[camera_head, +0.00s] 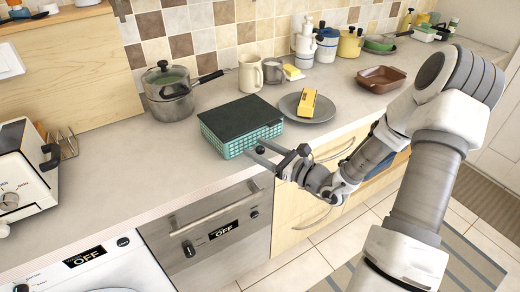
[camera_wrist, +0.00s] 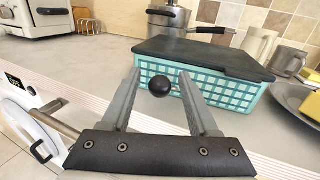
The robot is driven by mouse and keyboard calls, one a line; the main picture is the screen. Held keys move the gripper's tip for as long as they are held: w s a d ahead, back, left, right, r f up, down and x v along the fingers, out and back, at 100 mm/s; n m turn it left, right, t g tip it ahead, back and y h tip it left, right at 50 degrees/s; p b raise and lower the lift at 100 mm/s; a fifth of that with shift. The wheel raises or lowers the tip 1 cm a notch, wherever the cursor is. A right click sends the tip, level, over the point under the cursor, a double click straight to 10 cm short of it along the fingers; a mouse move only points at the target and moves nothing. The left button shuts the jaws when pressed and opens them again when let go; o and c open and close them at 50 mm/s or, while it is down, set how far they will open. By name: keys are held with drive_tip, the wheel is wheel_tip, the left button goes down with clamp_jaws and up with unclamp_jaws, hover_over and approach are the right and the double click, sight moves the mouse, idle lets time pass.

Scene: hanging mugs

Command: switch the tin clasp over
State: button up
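The tin (camera_head: 241,125) is a teal box with a white grid pattern and a dark lid, shut, near the counter's front edge. It also shows in the wrist view (camera_wrist: 205,90). The clasp shows as a round black knob (camera_wrist: 160,86) at the tin's front; it also shows in the head view (camera_head: 260,149). My gripper (camera_head: 256,150) is open at the front of the tin. In the wrist view my gripper (camera_wrist: 160,78) has one finger on each side of the knob, with gaps visible. Any arm behind the knob is hidden.
A plate (camera_head: 307,107) with a yellow block (camera_head: 307,103) stands right of the tin. A pot (camera_head: 168,92), a cream mug (camera_head: 250,73) and a grey mug (camera_head: 273,71) stand behind. A toaster (camera_head: 26,171) is at left. The counter left of the tin is clear.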

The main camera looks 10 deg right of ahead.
clamp_jaws()
drive_tip(key=shift+f, duration=0.1)
idle(1.1)
